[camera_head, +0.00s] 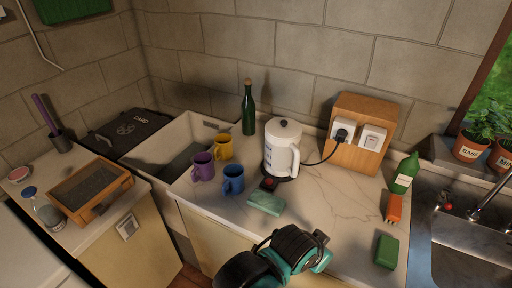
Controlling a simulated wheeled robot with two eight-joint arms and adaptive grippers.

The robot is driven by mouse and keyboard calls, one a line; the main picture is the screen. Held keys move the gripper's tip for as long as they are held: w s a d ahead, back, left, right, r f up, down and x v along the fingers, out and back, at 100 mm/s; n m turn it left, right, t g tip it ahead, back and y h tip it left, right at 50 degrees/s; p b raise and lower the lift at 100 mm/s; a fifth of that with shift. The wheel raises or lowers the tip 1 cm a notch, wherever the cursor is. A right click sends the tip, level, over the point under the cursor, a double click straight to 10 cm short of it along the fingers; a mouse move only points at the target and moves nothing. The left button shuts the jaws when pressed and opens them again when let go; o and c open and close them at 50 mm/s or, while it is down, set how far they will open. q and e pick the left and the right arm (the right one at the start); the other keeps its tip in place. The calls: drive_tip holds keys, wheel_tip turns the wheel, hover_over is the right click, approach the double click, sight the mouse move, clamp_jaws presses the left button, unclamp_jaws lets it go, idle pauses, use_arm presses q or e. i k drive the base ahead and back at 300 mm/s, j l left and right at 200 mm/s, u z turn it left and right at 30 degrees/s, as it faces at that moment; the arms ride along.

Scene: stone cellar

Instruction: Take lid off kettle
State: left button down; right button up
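A black and teal part of one of my arms shows at the bottom centre, in front of the counter and well apart from the kettle. I can make out no gripper fingertips. Nothing hides the kettle's top.
Purple (203,167), yellow (223,147) and blue (233,179) mugs stand left of the kettle. A green bottle (248,110) is behind. A pale green block (265,203) lies in front. A cord runs right to the wooden socket box (358,150). Counter right of the kettle is fairly clear.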

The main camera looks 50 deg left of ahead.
sight(282, 128)
drive_tip(key=u, duration=1.45)
